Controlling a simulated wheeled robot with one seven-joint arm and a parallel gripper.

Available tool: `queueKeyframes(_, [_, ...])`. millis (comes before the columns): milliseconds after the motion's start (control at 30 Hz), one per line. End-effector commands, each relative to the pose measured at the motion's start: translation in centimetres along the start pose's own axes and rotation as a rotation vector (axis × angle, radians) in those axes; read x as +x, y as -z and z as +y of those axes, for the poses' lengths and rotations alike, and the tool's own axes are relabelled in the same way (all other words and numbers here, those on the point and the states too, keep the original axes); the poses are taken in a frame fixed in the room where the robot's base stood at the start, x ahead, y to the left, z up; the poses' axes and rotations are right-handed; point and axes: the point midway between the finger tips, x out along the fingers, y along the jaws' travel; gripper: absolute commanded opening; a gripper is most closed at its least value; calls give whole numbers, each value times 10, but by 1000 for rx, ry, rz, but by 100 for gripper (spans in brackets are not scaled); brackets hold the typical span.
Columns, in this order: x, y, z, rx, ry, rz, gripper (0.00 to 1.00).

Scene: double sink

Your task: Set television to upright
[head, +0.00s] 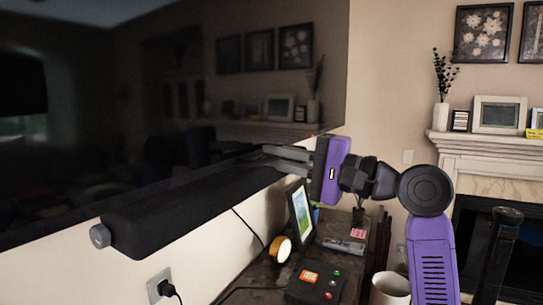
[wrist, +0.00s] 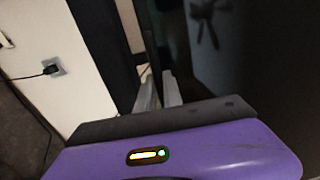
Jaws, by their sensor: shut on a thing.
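The television (head: 150,90) is a large black glossy screen that fills the left of the head view. It hangs at the wall, and its lower edge slopes in the picture. Its dark screen (wrist: 235,50) fills the right of the wrist view. My gripper (head: 266,154) is at the television's lower edge near its right corner. In the wrist view its two fingers (wrist: 159,92) are close together with the dark television edge between them. The exact contact at the fingertips is hard to see.
A long black bar (head: 180,215) with a round grey end lies just below the screen. Below are a cabinet top with a tablet (head: 301,218), a round lamp (head: 281,249), a button box (head: 315,284) and a white mug (head: 390,289). A fireplace mantel (head: 480,140) stands at right.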

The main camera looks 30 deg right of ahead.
Motion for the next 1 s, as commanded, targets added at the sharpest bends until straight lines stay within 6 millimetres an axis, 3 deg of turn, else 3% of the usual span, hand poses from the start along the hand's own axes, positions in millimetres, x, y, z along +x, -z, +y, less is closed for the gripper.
queueKeyframes(33, [-2,2,0,-1,0,3,15])
queueKeyframes(133, [-2,2,0,-1,0,4,32])
queueKeyframes(467, [-3,1,0,-1,1,3,32])
queueKeyframes(1000, [-74,2,1,-2,1,5,32])
